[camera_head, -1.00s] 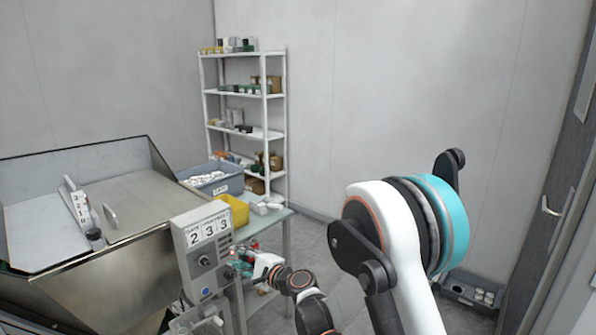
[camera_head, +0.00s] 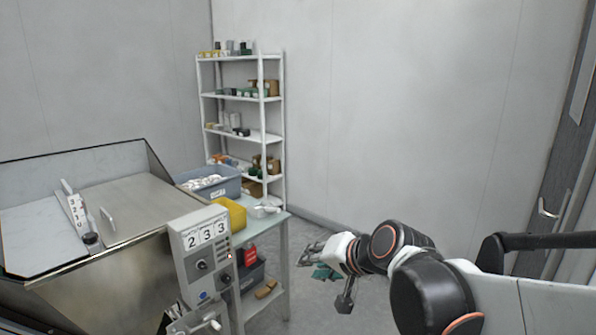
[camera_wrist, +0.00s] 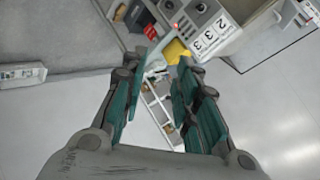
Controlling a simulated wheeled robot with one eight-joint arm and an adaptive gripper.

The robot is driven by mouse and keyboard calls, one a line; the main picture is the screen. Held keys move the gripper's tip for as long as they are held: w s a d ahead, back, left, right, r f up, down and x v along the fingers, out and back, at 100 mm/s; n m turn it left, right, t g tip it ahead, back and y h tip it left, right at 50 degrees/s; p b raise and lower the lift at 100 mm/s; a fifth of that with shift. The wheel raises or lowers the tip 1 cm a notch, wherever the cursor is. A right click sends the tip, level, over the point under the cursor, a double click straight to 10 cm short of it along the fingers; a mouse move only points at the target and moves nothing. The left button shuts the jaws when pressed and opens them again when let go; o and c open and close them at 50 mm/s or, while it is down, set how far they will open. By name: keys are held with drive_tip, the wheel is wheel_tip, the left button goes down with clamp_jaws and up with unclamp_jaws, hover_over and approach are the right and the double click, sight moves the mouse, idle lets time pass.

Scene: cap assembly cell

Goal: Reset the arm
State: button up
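My arm reaches in from the right of the head view, folded low, with my gripper (camera_head: 318,262) over the floor to the right of the side table. In the wrist view my gripper (camera_wrist: 160,75) shows two teal-padded fingers set wide apart. Nothing is held between them. Beyond the gap I see the floor, the white shelf and the yellow bin.
The control box (camera_head: 205,250) marked 233 stands beside the steel hopper (camera_head: 110,260) at left. A side table (camera_head: 268,226) holds a yellow bin (camera_head: 232,213) and a blue-grey crate (camera_head: 222,185). A white shelf rack (camera_head: 262,135) stands behind. The floor between table and door is open.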

drive_tip(key=s+d+f+n+h, duration=0.2)
drive_tip(key=s+d+h, duration=0.1)
drive_tip(key=s+d, duration=0.5)
drive_tip(key=s+d+f+n+g+h, duration=0.1)
drive_tip(key=s+d+n+h, duration=0.1)
drive_tip(key=s+d, duration=0.6)
drive_tip(key=s+h, duration=0.1)
drive_tip(key=s, duration=0.3)
drive_tip(key=shift+f+g, duration=0.3)
drive_tip(key=shift+f, duration=0.1)
